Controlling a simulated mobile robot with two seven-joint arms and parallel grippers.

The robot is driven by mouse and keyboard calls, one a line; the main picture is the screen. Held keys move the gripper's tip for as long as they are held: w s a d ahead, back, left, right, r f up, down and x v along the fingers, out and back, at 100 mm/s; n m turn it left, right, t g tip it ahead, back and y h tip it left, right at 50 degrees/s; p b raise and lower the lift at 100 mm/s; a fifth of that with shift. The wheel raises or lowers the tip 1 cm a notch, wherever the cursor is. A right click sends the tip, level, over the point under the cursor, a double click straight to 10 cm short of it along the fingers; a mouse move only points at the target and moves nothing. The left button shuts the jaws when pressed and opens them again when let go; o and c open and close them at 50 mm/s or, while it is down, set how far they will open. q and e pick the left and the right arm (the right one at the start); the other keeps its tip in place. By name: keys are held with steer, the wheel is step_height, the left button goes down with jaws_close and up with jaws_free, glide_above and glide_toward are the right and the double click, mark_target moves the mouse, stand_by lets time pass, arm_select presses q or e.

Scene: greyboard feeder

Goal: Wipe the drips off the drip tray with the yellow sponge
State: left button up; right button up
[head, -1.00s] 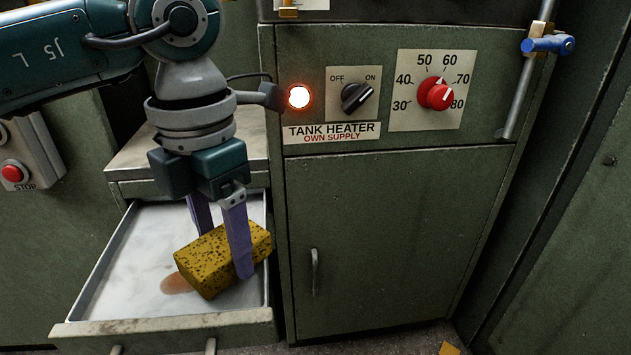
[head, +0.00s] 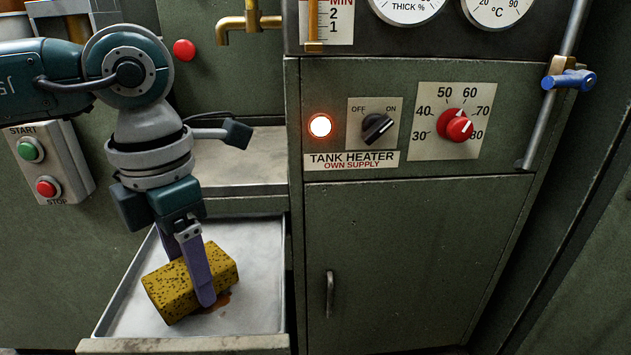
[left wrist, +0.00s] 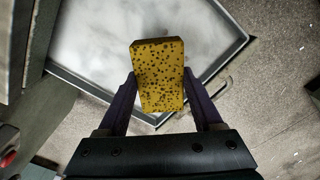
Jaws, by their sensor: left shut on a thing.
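The yellow sponge (head: 172,289), speckled with dark pores, is in my left gripper (head: 196,278), which is shut on it. It also shows between the purple fingers in the left wrist view (left wrist: 159,75). The sponge is over the metal drip tray (head: 262,262), low at its surface; whether it touches is hard to tell. A brown drip stain (head: 220,300) shows beside the sponge's lower right edge and is partly hidden by the sponge and a finger. My right gripper is not in view.
The heater cabinet (head: 400,260) stands right of the tray, with a lit lamp (head: 320,126), a black switch (head: 377,128) and a red dial (head: 458,127). A start/stop box (head: 45,165) is at left. A brass tap (head: 243,22) is above the ledge behind the tray.

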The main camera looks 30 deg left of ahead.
arm_select(q)
steer(key=shift+s+a, duration=0.4)
steer(key=shift+a, duration=0.2)
steer(key=shift+a+f, duration=0.1)
steer(key=shift+f, duration=0.1)
steer(key=shift+w+d+f+b, duration=0.1)
steer(key=shift+w+d, duration=0.25)
steer(key=shift+d, duration=0.2)
steer(key=shift+w+d+b, duration=0.15)
steer(key=shift+w+d, duration=0.15)
steer(key=shift+d, duration=0.3)
steer(key=shift+w+d+f+b, duration=0.1)
steer(key=shift+w+d, duration=0.25)
steer(key=shift+d, duration=0.2)
steer(key=shift+w+d+f+b, duration=0.1)
steer(key=shift+w+d+b, duration=0.25)
steer(key=shift+d, duration=0.3)
steer(key=shift+w+d+b, duration=0.1)
steer(key=shift+w+d, duration=0.35)
steer(key=shift+d, duration=0.3)
